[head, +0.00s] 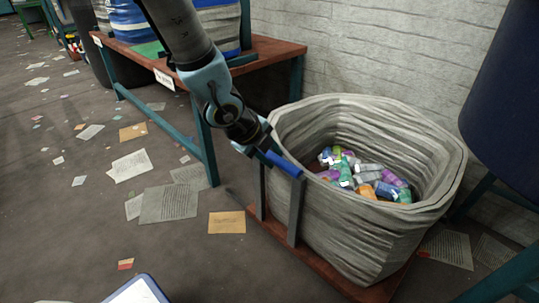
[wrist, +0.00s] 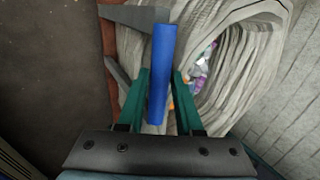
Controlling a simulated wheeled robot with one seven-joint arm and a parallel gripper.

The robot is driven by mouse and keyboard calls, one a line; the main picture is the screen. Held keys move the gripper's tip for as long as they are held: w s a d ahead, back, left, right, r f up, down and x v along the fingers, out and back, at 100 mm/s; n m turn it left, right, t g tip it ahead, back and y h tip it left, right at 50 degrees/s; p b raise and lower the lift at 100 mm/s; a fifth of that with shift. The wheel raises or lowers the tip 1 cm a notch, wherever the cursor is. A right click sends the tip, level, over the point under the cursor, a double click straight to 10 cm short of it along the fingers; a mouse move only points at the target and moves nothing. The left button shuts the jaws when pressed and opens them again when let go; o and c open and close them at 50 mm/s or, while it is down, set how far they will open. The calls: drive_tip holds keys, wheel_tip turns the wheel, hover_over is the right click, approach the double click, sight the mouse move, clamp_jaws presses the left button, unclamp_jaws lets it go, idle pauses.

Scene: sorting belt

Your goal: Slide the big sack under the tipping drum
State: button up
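The big sack (head: 350,235) is a grey, wrinkled, open-topped bag holding several coloured bottles. It stands upright on a reddish-brown low base (head: 265,222). Grey metal posts (head: 295,212) rise at its near left side, with a blue handle bar (head: 284,164) by the sack's rim. My gripper (head: 268,152) is at the blue bar. In the wrist view the bar (wrist: 161,65) runs between the two green fingers of my gripper (wrist: 161,80). Whether the fingers press on it cannot be seen. A dark blue drum-like body (head: 505,95), partly out of frame, stands right of the sack.
A brown-topped table with teal legs (head: 205,145) stands left of the sack, carrying striped sacks. A pale brick wall (head: 360,45) is close behind. A teal frame (head: 505,278) shows at lower right. Papers (head: 168,204) litter the open floor at left.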

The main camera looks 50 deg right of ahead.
drive_tip(key=o, duration=0.4)
drive_tip(key=shift+r, duration=0.1)
drive_tip(key=p+v, duration=0.5)
drive_tip(key=v, duration=0.5)
drive_tip(key=shift+a+r+p, duration=0.2)
drive_tip(key=shift+p, duration=0.15)
